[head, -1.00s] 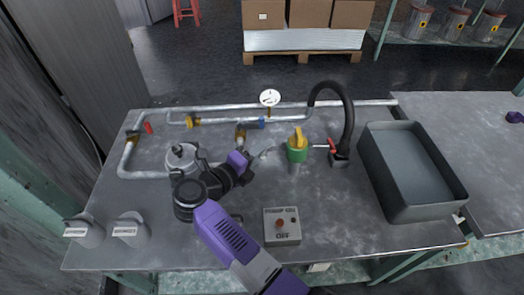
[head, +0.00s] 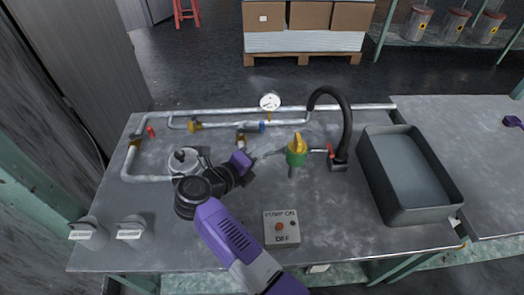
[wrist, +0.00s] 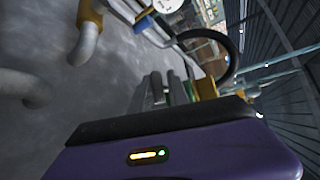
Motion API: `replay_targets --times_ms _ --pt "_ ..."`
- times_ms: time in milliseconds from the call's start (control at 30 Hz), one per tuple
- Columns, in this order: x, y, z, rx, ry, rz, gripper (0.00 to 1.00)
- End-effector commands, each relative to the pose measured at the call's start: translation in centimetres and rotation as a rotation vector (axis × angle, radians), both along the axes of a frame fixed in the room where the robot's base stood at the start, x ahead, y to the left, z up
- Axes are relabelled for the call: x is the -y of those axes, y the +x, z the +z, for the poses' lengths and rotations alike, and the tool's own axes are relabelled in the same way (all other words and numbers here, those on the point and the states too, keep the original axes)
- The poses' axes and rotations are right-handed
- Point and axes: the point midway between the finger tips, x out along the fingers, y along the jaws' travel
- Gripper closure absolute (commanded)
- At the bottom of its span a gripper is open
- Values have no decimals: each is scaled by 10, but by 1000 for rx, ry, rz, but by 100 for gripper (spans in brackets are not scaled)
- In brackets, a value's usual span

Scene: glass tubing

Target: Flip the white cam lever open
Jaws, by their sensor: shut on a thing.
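My gripper (head: 266,154) reaches across the middle of the bench, its fingertips just left of a green fitting (head: 296,159) with a yellow handle (head: 298,142). In the wrist view the two grey fingers (wrist: 165,90) are close together, beside the yellow part (wrist: 206,87). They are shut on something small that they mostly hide. It appears to be the white cam lever, which I cannot make out clearly in either view. I cannot tell its angle.
Metal pipes with a gauge (head: 270,101) run behind. A black hose (head: 348,120) arches to the right, near a red handle (head: 330,151). A grey bin (head: 455,192) stands at the right. A pump switch box (head: 282,238) is in front.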

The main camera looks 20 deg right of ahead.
Motion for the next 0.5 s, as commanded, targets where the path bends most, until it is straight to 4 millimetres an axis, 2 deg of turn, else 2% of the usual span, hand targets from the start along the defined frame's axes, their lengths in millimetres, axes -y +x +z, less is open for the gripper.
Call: replay_targets --times_ms 200,500 --pt "1 -2 3 19 81 -3 100" --pt "1 -2 1 20 85 -4 100"
